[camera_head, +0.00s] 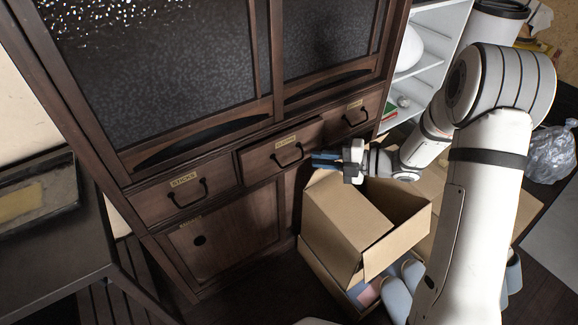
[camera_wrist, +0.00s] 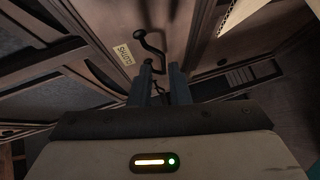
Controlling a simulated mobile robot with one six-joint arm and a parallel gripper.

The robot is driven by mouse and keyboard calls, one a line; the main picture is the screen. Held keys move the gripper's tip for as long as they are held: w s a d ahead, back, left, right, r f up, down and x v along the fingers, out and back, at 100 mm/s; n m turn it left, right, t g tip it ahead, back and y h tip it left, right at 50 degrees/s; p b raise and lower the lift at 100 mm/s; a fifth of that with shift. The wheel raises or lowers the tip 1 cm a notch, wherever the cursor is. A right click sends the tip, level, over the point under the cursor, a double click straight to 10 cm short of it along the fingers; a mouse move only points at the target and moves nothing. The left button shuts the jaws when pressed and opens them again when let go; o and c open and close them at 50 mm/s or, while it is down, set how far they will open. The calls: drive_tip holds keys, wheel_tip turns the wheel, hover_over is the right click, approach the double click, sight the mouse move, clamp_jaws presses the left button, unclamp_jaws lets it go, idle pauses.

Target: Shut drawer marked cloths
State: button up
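The middle drawer (camera_head: 262,160) of the dark wooden cabinet stands out a little from the drawers beside it. Its label is too small to read in the head view. The wrist view shows a label reading CLOTHS (camera_wrist: 124,55) beside a dark curved handle (camera_wrist: 150,48). The handle also shows in the head view (camera_head: 288,158). My gripper (camera_head: 322,160) is just to the right of this handle, in front of the drawer. In the wrist view its two fingers (camera_wrist: 162,78) have a gap between them, and the handle is just beyond their tips. Contact cannot be told.
A left drawer (camera_head: 180,198) and a right drawer (camera_head: 350,117) flank the middle one and look closed. An open cardboard box (camera_head: 345,225) stands below my gripper, close to the cabinet. White shelves (camera_head: 425,65) are at the right. A dark table (camera_head: 45,245) is at the left.

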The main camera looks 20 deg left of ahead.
sight(291, 164)
drive_tip(key=shift+n+g+y, duration=0.3)
drive_tip(key=shift+n+g, duration=0.3)
drive_tip(key=shift+g, duration=0.1)
drive_tip(key=a, duration=0.2)
drive_tip(key=s+a+f+b, duration=0.1)
drive_tip(key=a, duration=0.2)
drive_tip(key=s+a+b, duration=0.1)
drive_tip(key=a, duration=0.2)
drive_tip(key=shift+s+f, duration=0.15)
drive_tip(key=shift+f, duration=0.15)
drive_tip(key=shift+c, duration=0.6)
clamp_jaws()
